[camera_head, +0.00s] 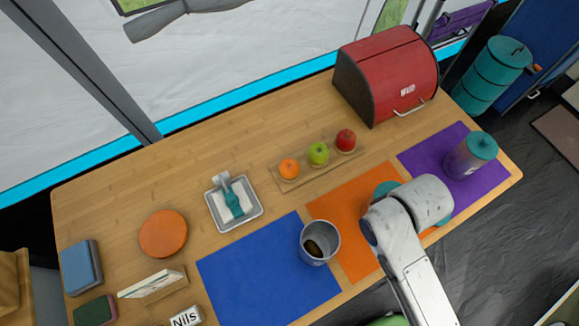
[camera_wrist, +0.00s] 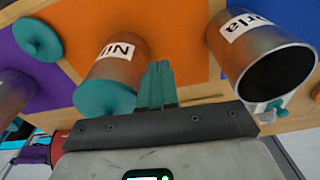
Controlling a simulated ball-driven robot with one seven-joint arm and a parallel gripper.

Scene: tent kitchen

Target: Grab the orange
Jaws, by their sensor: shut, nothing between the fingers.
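The orange (camera_head: 289,168) sits at the left end of a small wooden tray (camera_head: 306,176) on the table, in the head view. A green apple (camera_head: 318,153) and a red apple (camera_head: 346,140) sit in a row to its right. I do not see the orange in the wrist view. My gripper (camera_wrist: 158,70) shows in the wrist view with its teal fingers together and empty, near a teal-lidded canister (camera_wrist: 112,75). In the head view my arm is at the table's front right, well apart from the orange, and hides the fingers.
An open metal canister (camera_head: 319,243) stands between the blue mat (camera_head: 265,275) and the orange mat (camera_head: 345,205). A teal-lidded canister (camera_head: 470,155) stands on the purple mat (camera_head: 425,158). A red bread box (camera_head: 386,75) is behind. A grey tray (camera_head: 233,203) lies left of the orange.

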